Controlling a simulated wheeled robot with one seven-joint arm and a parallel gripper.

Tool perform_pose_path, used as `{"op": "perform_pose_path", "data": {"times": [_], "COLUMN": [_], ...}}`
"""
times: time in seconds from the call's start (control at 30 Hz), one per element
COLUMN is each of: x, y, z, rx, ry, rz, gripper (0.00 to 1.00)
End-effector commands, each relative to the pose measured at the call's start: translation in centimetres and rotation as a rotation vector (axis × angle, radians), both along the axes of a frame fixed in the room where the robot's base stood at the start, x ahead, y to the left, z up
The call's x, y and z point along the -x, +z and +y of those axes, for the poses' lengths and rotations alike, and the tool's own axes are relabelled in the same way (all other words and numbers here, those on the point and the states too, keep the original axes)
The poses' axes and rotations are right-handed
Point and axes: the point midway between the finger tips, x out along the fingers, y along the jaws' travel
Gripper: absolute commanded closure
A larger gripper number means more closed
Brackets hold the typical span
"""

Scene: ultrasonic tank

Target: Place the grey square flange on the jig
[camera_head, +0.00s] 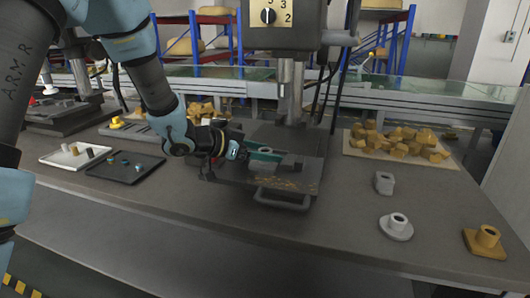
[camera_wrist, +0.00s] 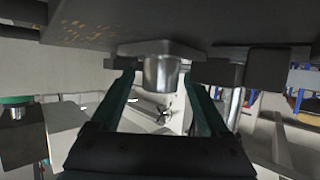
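In the wrist view, a grey flange (camera_wrist: 161,74) with a flat square plate and a round neck sits against the drill press table (camera_wrist: 90,22), which shows upside down at the top. The two fingers of my gripper stand on either side of the neck, with a visible gap on both sides. Dark blocks (camera_wrist: 215,72) beside the flange look like parts of the jig. In the head view, my gripper (camera_head: 266,154) is low over the drill press table (camera_head: 300,184), under the drill column. The flange cannot be made out clearly there behind the gripper.
On the bench at the right stand a grey part (camera_head: 384,183), a light round flange (camera_head: 396,227) and a yellow square flange (camera_head: 486,240). A board of yellow pieces (camera_head: 400,148) lies behind. A white tray (camera_head: 62,163) and a dark tray (camera_head: 122,178) lie left.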

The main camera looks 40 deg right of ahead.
Motion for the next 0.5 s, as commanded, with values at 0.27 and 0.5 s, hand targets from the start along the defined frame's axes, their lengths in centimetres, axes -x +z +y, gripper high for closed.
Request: {"op": "perform_pose_path", "data": {"times": [0.27, 0.5], "x": [0.0, -0.8], "y": [0.4, 1.6], "z": [0.0, 3.2], "rx": [0.001, 0.001], "ry": [0.000, 0.004], "rz": [-0.001, -0.001], "gripper": [0.21, 0.21]}}
